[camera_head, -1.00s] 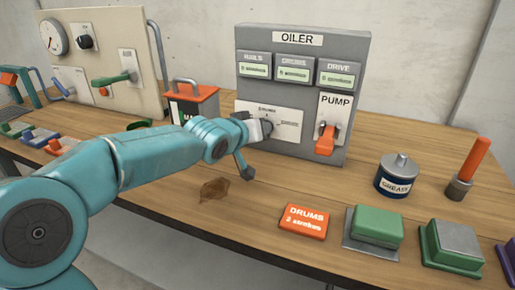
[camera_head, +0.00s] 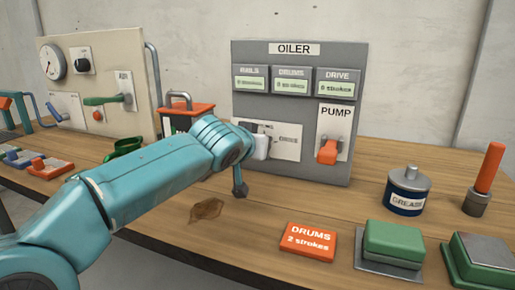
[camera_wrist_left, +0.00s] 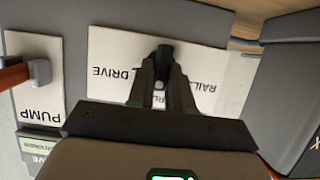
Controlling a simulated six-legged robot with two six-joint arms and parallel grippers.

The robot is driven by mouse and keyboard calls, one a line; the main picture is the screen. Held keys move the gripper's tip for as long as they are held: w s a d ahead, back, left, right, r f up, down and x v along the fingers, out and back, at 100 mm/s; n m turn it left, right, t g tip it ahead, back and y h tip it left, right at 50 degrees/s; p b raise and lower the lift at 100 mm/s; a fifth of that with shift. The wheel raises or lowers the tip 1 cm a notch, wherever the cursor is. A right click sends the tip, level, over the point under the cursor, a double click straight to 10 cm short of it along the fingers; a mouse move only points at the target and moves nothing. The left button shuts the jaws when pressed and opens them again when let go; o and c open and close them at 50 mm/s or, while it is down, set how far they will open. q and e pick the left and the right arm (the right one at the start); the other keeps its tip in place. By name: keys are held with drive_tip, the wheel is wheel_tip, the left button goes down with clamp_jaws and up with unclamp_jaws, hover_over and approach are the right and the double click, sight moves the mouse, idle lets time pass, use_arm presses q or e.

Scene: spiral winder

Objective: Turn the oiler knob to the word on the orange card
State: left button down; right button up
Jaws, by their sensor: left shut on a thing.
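The grey oiler panel (camera_head: 305,113) stands on the bench, with a white knob plate (camera_head: 288,146) low on its left. The orange card (camera_head: 308,241) lies flat in front and reads "DRUMS 2 strokes". My left gripper (camera_wrist_left: 162,76) is shut on the dark oiler knob (camera_wrist_left: 163,52). In the left wrist view the plate is upside down, with DRIVE left of the knob and RAILS right of it. A word between them is mostly hidden by the fingers. The knob's pointing direction is unclear. My forearm covers part of the plate in the head view. My right gripper is out of view.
The orange pump lever (camera_head: 327,152) is right of the knob plate. Above are RAILS, DRUMS and DRIVE displays (camera_head: 291,84). A grease can (camera_head: 408,192), green pedal-like block (camera_head: 393,243) and orange-handled tool (camera_head: 487,172) stand to the right. A brown stain (camera_head: 207,209) marks the bench.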

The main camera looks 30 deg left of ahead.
use_arm(q)
drive_tip(key=shift+w+r, duration=0.1)
drive_tip(key=shift+r, duration=0.05)
drive_tip(key=c, duration=1.3)
unclamp_jaws()
drive_tip(key=shift+o, duration=1.1)
drive_tip(key=shift+w+a+f, duration=0.15)
drive_tip(key=shift+w+f, duration=0.15)
drive_tip(key=p+v, duration=0.1)
drive_tip(key=v, duration=1.6)
